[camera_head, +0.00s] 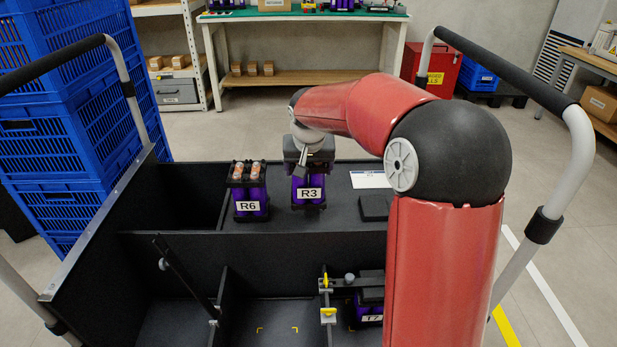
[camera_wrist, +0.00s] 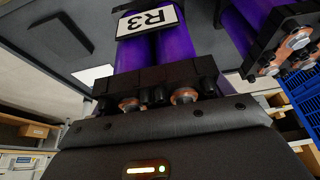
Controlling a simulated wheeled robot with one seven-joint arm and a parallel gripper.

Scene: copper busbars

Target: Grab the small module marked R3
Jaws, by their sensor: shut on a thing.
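The small module marked R3 (camera_head: 309,194) has purple cylinders, black end caps and a white label. It is upright at the back shelf of the cart. My gripper (camera_head: 308,160) is above it and shut on its top end. In the wrist view the purple body of R3 (camera_wrist: 160,58) runs away from the gripper (camera_wrist: 158,108), with two copper-coloured terminals at the jaws. Whether its base touches the shelf, I cannot tell. The jaw tips are partly hidden.
A similar module marked R6 (camera_head: 250,196) stands close to the left of R3. A black block (camera_head: 374,208) and a white card (camera_head: 370,180) lie to the right. A T7 module (camera_head: 371,308) sits in a lower compartment. Blue crates (camera_head: 70,130) stand left of the cart.

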